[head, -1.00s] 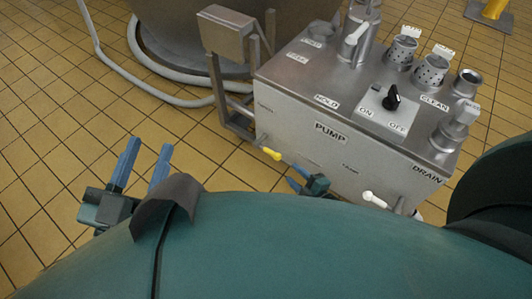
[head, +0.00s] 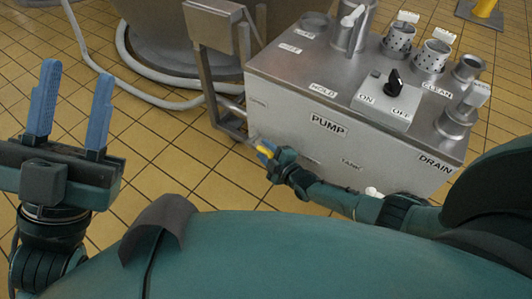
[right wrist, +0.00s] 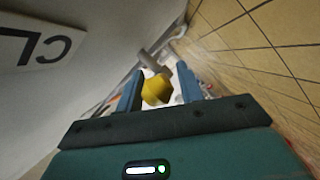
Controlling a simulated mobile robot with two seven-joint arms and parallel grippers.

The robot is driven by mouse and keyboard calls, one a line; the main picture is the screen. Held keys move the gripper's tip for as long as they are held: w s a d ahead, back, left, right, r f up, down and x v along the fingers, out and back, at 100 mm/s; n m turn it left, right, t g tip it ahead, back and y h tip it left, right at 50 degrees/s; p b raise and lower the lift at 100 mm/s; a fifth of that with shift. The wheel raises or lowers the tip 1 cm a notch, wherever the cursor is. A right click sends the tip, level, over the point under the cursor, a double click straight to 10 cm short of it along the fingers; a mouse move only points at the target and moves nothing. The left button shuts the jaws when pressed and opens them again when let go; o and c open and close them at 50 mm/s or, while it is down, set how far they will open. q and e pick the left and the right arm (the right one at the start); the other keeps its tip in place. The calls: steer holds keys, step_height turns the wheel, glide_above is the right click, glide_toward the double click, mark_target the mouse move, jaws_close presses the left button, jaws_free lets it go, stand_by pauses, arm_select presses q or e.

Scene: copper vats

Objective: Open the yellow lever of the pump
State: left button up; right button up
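The pump (head: 300,125) is a grey metal box labelled PUMP, standing right of centre in the head view. Its yellow lever (head: 265,150) sticks out at the left end of its front face. My right gripper (head: 264,147) is at this lever. In the right wrist view the yellow lever (right wrist: 157,90) lies between the two blue fingers, with small gaps beside it, so the gripper looks open around it. My left gripper (head: 75,88) is open and empty, above the floor at the left, well away from the pump.
A black ON/OFF knob (head: 395,82) and metal cups and pipes are on the pump's top. A grey hose (head: 120,62) curves around a vat.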

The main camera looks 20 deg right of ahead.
jaws_close()
stand_by(0.3)
steer(key=shift+r, duration=0.1)
